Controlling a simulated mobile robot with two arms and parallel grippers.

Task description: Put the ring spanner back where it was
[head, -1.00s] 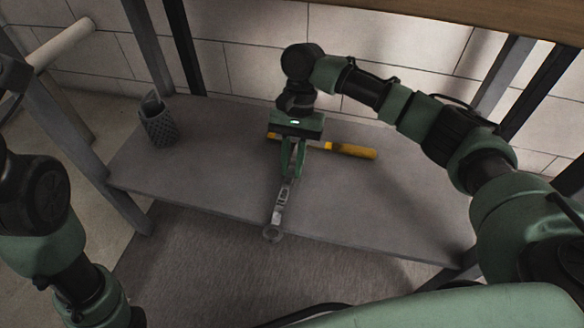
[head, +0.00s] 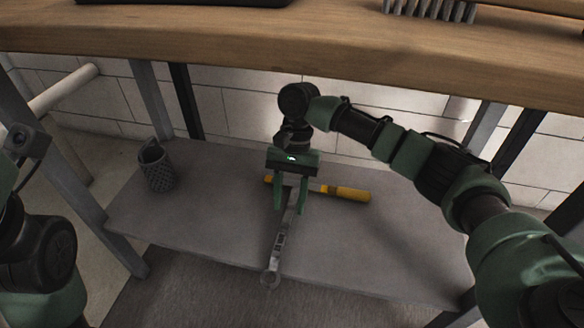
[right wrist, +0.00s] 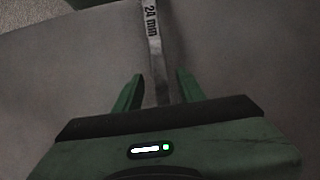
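The ring spanner (head: 279,246) is a grey metal tool lying on the lower shelf, its ring end at the front edge. The right wrist view shows "24 mm" on its shank (right wrist: 151,30). My right gripper (head: 290,208) is over the shelf with its fingers apart, one on each side of the spanner's shank. In the right wrist view the open fingers (right wrist: 157,87) show gaps to the shank on both sides. The spanner's far end is hidden by the gripper. My left arm shows at the left edge, but its gripper is not in view.
A yellow-handled tool (head: 347,193) lies on the shelf just behind the gripper. A dark mesh cup (head: 158,170) stands at the shelf's left. A wooden worktop (head: 250,40) overhangs the shelf, with a brush (head: 432,10) on it. Metal legs (head: 185,100) frame the shelf.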

